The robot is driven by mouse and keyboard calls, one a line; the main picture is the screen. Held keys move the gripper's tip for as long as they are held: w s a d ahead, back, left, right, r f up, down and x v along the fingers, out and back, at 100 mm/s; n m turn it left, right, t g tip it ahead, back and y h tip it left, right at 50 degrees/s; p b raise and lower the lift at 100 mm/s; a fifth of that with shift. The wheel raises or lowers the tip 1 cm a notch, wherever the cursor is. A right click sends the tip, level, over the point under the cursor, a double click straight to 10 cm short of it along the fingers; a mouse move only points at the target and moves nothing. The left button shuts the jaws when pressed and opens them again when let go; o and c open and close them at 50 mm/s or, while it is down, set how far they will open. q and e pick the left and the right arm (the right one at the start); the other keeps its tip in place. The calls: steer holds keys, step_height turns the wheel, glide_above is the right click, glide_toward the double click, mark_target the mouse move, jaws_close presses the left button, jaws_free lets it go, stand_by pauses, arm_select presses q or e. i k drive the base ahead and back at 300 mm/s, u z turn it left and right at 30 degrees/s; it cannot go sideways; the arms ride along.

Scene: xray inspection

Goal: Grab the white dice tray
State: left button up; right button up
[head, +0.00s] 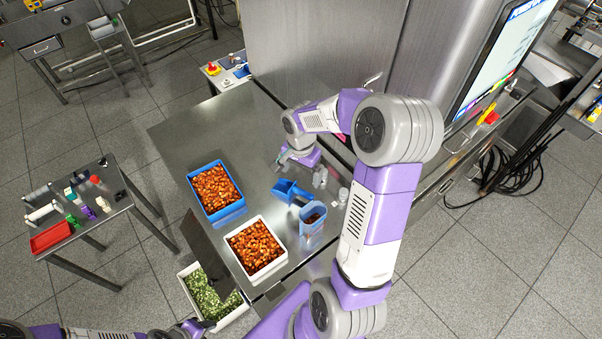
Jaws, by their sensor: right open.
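The white tray (269,276) is full of orange-brown diced pieces and stands near the front edge of the steel table. My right gripper (298,173) is open and empty over the far right part of the table, well beyond the white tray and apart from it. My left gripper (203,326) is at the bottom edge, low and to the left of the white tray, near a crate of green pieces. Its fingers are too small and dark to read.
A blue tray (227,212) of similar dice stands behind the white tray. A white crate (231,316) of green pieces sits lower left. A steel machine (320,50) borders the table's far side.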

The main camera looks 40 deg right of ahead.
mark_target(257, 250)
steer(key=k, duration=1)
